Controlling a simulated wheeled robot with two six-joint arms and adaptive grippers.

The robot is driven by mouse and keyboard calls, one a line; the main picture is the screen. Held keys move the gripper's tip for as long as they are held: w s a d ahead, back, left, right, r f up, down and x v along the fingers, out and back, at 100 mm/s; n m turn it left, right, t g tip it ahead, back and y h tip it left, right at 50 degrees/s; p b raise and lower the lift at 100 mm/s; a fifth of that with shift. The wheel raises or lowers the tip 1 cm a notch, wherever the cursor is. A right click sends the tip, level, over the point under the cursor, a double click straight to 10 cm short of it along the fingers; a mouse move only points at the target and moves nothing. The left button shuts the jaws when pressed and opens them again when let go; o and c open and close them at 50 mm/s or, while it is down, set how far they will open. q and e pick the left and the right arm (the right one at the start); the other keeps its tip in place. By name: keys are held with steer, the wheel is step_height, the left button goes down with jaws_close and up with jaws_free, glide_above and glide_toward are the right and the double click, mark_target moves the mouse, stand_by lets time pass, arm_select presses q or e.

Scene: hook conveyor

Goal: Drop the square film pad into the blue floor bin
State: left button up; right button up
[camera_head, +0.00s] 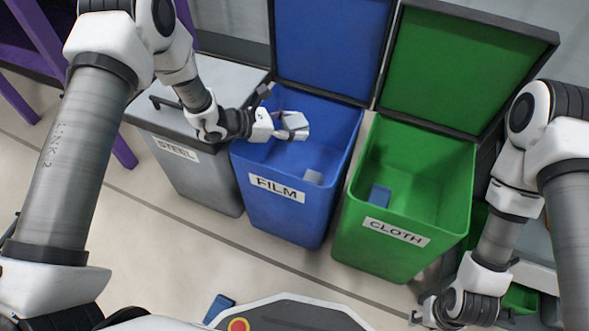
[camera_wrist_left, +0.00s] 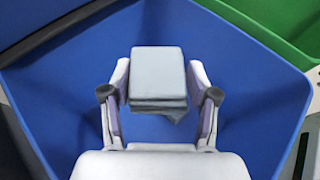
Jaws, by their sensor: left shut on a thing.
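My left gripper (camera_head: 280,124) is shut on a pale grey square film pad (camera_head: 296,123) over the opening of the blue floor bin (camera_head: 268,215), labelled FILM, whose lid stands open behind it. In the left wrist view the pad (camera_wrist_left: 158,75) sits between the two fingers of my left gripper (camera_wrist_left: 158,98), looking like stacked layers with a loose corner below. The blue bin's inside (camera_wrist_left: 75,85) surrounds it.
A green bin (camera_head: 400,240) labelled CLOTH stands open to the right with a blue piece (camera_head: 379,195) inside. A grey STEEL bin (camera_head: 195,170) with its lid down stands left. A blue piece (camera_head: 218,308) lies on the floor in front.

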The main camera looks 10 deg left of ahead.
arm_select(q)
steer(key=o, duration=1)
steer(key=shift+r, duration=0.1)
steer(key=v, duration=1.2)
